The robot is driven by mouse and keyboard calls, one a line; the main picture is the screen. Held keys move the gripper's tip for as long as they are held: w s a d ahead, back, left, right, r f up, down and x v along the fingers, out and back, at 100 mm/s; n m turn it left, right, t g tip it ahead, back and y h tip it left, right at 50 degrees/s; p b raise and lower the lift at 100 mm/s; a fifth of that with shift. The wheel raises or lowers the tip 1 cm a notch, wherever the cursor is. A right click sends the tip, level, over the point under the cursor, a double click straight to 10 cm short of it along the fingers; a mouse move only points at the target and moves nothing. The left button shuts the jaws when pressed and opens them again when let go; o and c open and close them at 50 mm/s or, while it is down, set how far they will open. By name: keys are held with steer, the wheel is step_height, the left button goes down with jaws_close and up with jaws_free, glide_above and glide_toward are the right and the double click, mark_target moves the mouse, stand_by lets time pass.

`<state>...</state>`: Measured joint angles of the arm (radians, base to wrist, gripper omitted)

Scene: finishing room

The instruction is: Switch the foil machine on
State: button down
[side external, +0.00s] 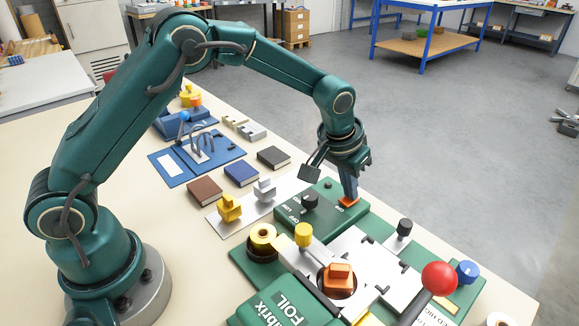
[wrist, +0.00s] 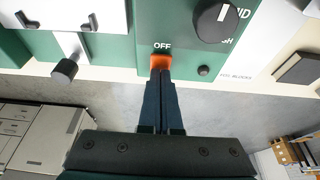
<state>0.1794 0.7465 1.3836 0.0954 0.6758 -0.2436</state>
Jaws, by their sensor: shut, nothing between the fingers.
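The foil machine (side external: 269,308) is a green unit with a pale metal bed at the front right in the side view. Its green control panel (wrist: 118,22) carries an orange switch (side external: 347,203), which also shows in the wrist view (wrist: 161,61) with the word OFF beside it. My gripper (side external: 351,194) is shut and empty, pointing down at the switch. In the wrist view its fingertips (wrist: 160,74) meet or overlap the orange switch and hide part of it. I cannot tell whether they press it or which way it is tipped.
A black dial (wrist: 215,22) and a small black button (wrist: 204,71) sit close to the switch. A red ball-ended lever (side external: 438,279) and a yellow knob (side external: 303,234) rise from the machine. Books and metal blocks stand to the left on the bench (side external: 135,137).

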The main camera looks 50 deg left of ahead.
steer(key=shift+s, duration=0.5)
steer(key=shift+r, duration=0.1)
steer(key=shift+r, duration=0.25)
steer(key=v, duration=1.3)
steer(key=shift+w+r, duration=0.25)
steer(key=shift+w, duration=0.05)
steer(key=shift+w+d+r, duration=0.1)
steer(key=shift+w+r, duration=0.05)
steer(key=shift+w, duration=0.6)
steer(key=x, duration=0.9)
steer(key=s+x, duration=0.1)
steer(key=x, duration=0.4)
